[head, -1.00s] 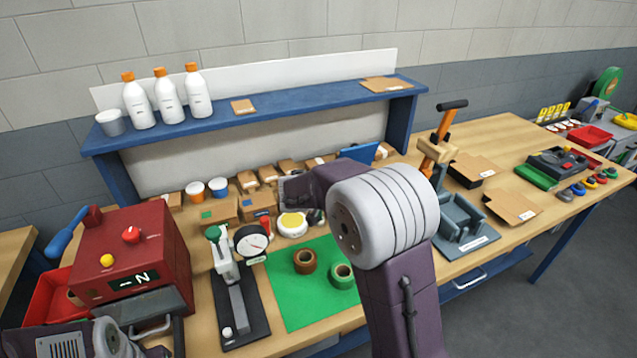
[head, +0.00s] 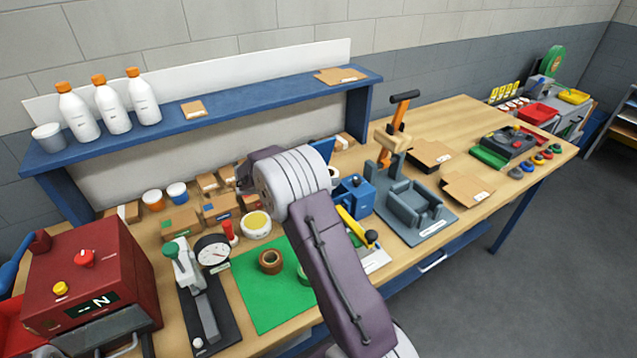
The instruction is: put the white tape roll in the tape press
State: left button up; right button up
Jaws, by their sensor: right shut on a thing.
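My right gripper is mostly hidden behind my own wrist; only a dark edge (head: 245,178) shows at the wrist's left, over the back of the bench. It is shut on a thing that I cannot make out. A white round piece with a yellow top (head: 257,223) lies behind the green mat, apart from the gripper; I cannot tell whether it is the white tape roll. A blue device (head: 355,195) with a yellow lever (head: 356,228) stands right of my forearm and may be the tape press; its base is partly covered. My left gripper is out of view.
A brown tape roll (head: 270,261) and a partly hidden green one (head: 303,274) lie on the green mat (head: 262,300). A dial-gauge stand (head: 212,252), red machine (head: 85,270) and grey lever fixture (head: 415,208) stand around. The blue shelf (head: 220,112) overhangs the back.

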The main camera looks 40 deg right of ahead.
jog(key=shift+w+a+f, duration=0.1)
jog(key=shift+w+f, duration=0.2)
jog(key=shift+w, duration=0.2)
jog(key=shift+w+a+f, duration=0.1)
jog(key=shift+w+f, duration=0.15)
jog(key=shift+w, duration=0.2)
notch_tip(320, 180, down, 4)
jog(key=shift+f+p, duration=0.1)
jog(key=shift+p, duration=0.55)
jog(key=shift+f+b, duration=0.3)
jog(key=shift+b, duration=0.45)
jog(key=shift+s+f+b, duration=0.1)
jog(key=shift+f+b, duration=0.2)
jog(key=shift+b, duration=0.3)
jog(key=o, duration=0.9)
jog(key=shift+o, duration=0.9)
jog(key=shift+s, duration=0.15)
